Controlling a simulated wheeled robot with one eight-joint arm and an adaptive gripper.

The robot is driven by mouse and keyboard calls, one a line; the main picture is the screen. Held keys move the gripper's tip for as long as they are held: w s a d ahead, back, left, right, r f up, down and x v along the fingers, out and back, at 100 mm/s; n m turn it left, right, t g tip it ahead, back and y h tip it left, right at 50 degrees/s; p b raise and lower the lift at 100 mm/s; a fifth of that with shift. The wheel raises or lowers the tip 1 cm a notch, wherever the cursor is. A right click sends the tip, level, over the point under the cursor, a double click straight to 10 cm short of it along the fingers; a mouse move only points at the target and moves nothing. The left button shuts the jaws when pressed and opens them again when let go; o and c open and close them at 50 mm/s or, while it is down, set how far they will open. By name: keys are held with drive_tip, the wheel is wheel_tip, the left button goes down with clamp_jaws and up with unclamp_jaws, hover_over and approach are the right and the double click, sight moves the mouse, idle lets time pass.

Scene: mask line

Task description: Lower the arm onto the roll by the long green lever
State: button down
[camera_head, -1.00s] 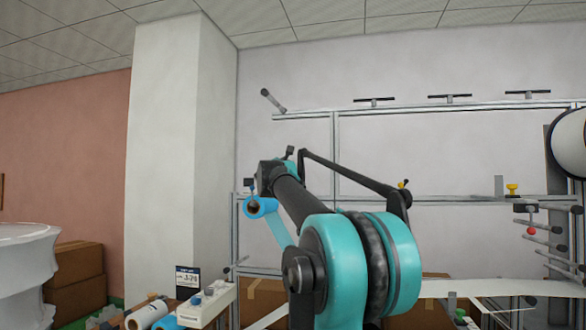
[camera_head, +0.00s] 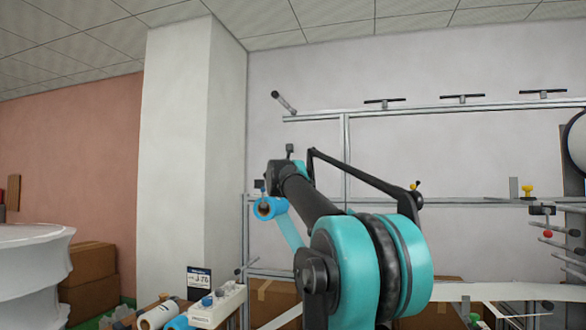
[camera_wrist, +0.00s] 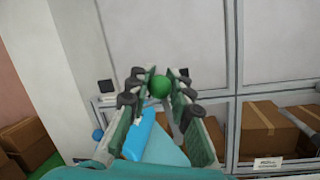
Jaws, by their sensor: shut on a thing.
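My gripper (camera_wrist: 161,95) has its two fingers on either side of a round green knob (camera_wrist: 160,88), shut on it, in the wrist view. The knob looks like the end of the green lever; the lever's shaft is mostly hidden. Blue material (camera_wrist: 150,135) also shows below and between my fingers in the wrist view. In the head view my arm hides the gripper and the knob.
A metal frame (camera_head: 400,111) with rails stands against the wall. A white pillar (camera_head: 180,160) rises at the left. A control box with buttons (camera_head: 218,306) and several rolls lie low at the left. Cardboard boxes (camera_wrist: 262,132) stand behind the frame.

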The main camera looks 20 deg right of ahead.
drive_tip(key=shift+f, duration=0.1)
drive_tip(key=c, duration=1.3)
unclamp_jaws()
drive_tip(key=shift+c, duration=0.2)
drive_tip(key=v, duration=1.2)
